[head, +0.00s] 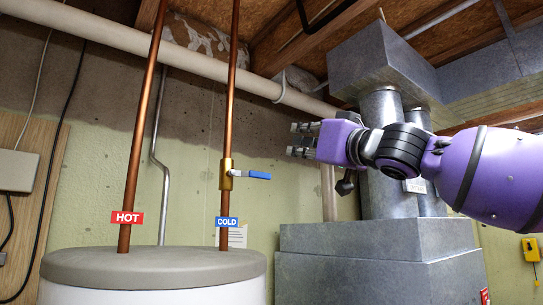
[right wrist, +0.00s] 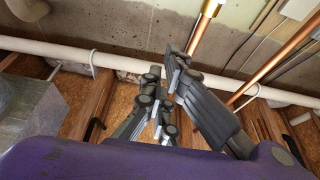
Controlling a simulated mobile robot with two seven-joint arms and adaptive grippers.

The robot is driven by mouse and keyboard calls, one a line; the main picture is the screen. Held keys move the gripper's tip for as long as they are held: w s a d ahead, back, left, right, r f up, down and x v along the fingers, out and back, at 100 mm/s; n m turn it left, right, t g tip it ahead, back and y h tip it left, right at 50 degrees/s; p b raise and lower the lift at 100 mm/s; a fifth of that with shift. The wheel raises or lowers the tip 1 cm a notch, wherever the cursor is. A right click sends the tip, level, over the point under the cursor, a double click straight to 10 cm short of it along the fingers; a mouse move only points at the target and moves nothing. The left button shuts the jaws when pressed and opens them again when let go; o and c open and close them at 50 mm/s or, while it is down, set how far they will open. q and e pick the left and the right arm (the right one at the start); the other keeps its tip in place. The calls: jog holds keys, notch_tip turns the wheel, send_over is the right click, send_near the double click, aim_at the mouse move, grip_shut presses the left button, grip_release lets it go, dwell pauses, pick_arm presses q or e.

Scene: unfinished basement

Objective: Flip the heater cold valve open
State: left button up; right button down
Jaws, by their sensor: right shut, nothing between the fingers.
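The cold valve is a brass body (head: 227,174) on the right copper pipe (head: 229,110), above the blue COLD tag (head: 227,223). Its blue lever (head: 258,175) points right, level and crosswise to the upright pipe. My right gripper (head: 298,139) is shut and empty, up and to the right of the lever, apart from it in the picture. In the right wrist view its fingers (right wrist: 163,64) reach toward the copper pipe; a brass piece (right wrist: 212,8), likely the valve body, shows at the top edge. The lever cannot be made out there. My left gripper is not in view.
The water heater (head: 150,267) stands below, with the HOT pipe (head: 139,140) to the left. A grey metal furnace (head: 385,262) with ducts stands behind my right arm. A white pipe (head: 180,54) crosses the wall above. The space around the lever looks clear.

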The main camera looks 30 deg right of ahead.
jog(key=w, duration=0.2)
notch_tip(320, 180, up, 2)
jog(key=b, duration=0.3)
send_over(250, 175)
jog(key=s+d, duration=0.3)
jog(key=d, duration=0.2)
pick_arm(q)
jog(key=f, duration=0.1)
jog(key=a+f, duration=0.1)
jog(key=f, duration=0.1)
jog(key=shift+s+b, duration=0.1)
jog(key=shift+b, duration=0.2)
pick_arm(e)
jog(key=f, duration=0.3)
jog(key=shift+w+a+f, duration=0.15)
jog(key=shift+w+a, duration=0.05)
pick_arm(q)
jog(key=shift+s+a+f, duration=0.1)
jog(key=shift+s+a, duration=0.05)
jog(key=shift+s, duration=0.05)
